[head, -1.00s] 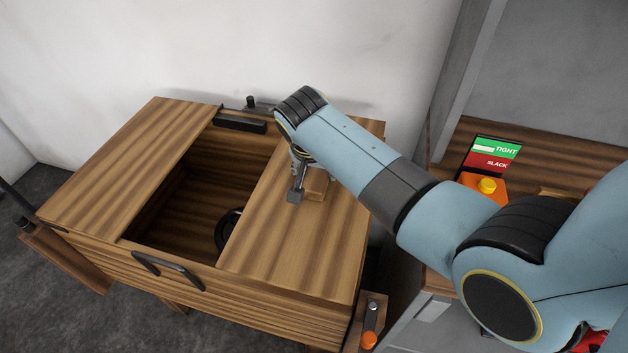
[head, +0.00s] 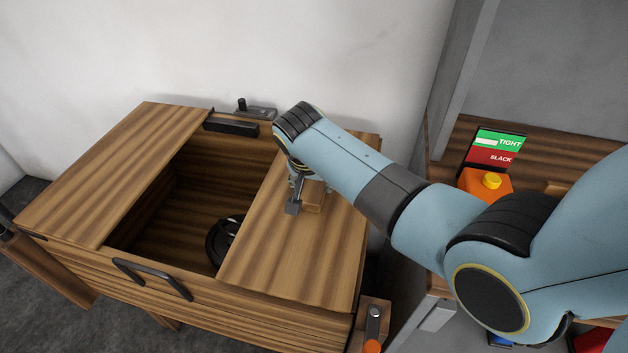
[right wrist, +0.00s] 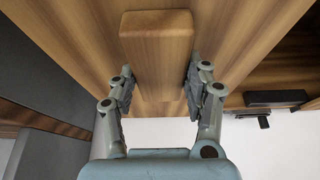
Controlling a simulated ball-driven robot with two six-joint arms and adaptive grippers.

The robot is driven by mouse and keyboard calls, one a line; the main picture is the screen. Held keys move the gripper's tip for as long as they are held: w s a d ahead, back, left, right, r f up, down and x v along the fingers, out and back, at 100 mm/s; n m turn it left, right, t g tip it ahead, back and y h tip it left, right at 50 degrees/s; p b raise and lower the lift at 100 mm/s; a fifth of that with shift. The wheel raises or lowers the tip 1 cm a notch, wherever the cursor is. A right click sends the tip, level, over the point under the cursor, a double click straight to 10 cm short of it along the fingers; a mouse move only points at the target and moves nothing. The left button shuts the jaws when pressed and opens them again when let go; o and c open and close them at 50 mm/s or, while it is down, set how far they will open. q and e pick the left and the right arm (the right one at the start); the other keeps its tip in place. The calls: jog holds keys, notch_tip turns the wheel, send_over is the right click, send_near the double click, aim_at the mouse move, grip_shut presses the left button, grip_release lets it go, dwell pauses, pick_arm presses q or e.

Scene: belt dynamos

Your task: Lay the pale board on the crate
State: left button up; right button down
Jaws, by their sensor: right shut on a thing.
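The wooden crate (head: 235,292) stands against the white wall with an opening in the middle of its top. The pale board (head: 290,262) lies over the right part of the crate top, with a wooden block grip (head: 313,196) on it. My right gripper (head: 298,204) is shut on this block, one finger on each side. In the right wrist view, the block (right wrist: 157,45) sits between the fingers of my right gripper (right wrist: 159,88), with the board's striped surface behind it. My right arm hides the board's back part. My left gripper is out of view.
A dark ring-shaped part (head: 220,240) sits inside the crate. A fixed-looking panel (head: 125,165) covers its left part. A black handle (head: 150,277) is on the front. On the right are a TIGHT/SLACK sign (head: 494,150) and an orange box with a yellow button (head: 485,184).

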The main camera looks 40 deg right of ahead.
jog(key=shift+w+r, duration=0.1)
jog(key=c, duration=0.6)
grip_release()
jog(key=shift+o, duration=0.5)
jog(key=v, duration=1.2)
